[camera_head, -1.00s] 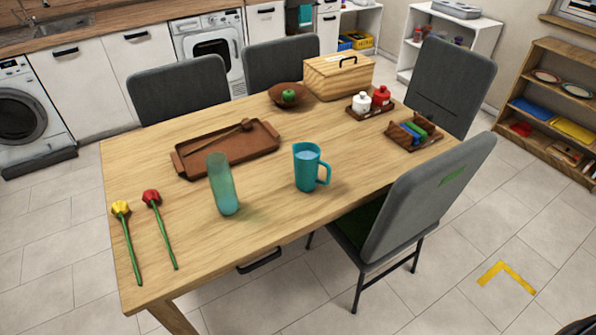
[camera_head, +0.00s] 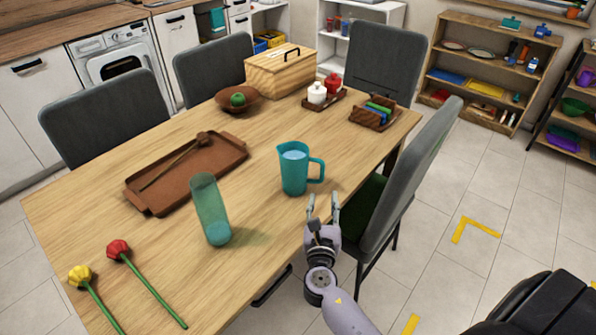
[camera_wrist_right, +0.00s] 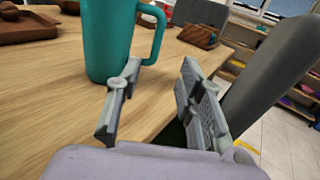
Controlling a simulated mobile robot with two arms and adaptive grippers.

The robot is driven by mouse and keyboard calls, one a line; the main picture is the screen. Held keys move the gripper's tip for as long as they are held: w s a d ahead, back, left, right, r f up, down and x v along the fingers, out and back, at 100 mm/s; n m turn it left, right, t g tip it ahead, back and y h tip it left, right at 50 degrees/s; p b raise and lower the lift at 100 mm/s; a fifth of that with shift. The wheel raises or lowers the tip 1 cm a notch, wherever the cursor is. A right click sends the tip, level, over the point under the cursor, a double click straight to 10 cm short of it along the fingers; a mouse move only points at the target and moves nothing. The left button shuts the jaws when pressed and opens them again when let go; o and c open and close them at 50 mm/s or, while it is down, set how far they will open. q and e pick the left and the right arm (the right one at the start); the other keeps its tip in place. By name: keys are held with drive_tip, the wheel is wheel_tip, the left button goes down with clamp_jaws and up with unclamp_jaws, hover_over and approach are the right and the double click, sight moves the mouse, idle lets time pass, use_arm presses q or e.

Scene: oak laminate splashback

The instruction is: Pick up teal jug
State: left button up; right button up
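The teal jug (camera_head: 294,170) stands upright on the wooden table (camera_head: 262,215), with pale blue contents showing at its top and its handle to the right. It also shows in the right wrist view (camera_wrist_right: 104,42), cut off at the top, with its handle (camera_wrist_right: 157,30) in sight. My right gripper (camera_head: 323,205) is open and empty at the table's near right edge, just in front of the jug and apart from it. In the right wrist view its two fingers (camera_wrist_right: 155,100) are spread, with the jug beyond the left finger. My left gripper is not in view.
A tall green glass (camera_head: 210,210) stands left of the jug. A brown tray (camera_head: 150,205) lies behind it, and a red flower (camera_head: 120,250) and a yellow flower (camera_head: 82,277) lie front left. A grey chair (camera_head: 415,170) stands close right of my right gripper.

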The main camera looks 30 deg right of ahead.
sight(322, 175)
drive_tip(key=x, duration=0.5)
drive_tip(key=shift+w+a, duration=0.1)
drive_tip(key=shift+a, duration=0.05)
drive_tip(key=shift+w+d, duration=0.3)
drive_tip(key=shift+w, duration=0.1)
drive_tip(key=shift+w+d+p, duration=0.2)
drive_tip(key=shift+w+p, duration=0.1)
drive_tip(key=x, duration=0.3)
drive_tip(key=shift+w+r, duration=0.15)
drive_tip(key=shift+w, duration=0.2)
drive_tip(key=shift+w+d, duration=0.25)
drive_tip(key=shift+w, duration=0.1)
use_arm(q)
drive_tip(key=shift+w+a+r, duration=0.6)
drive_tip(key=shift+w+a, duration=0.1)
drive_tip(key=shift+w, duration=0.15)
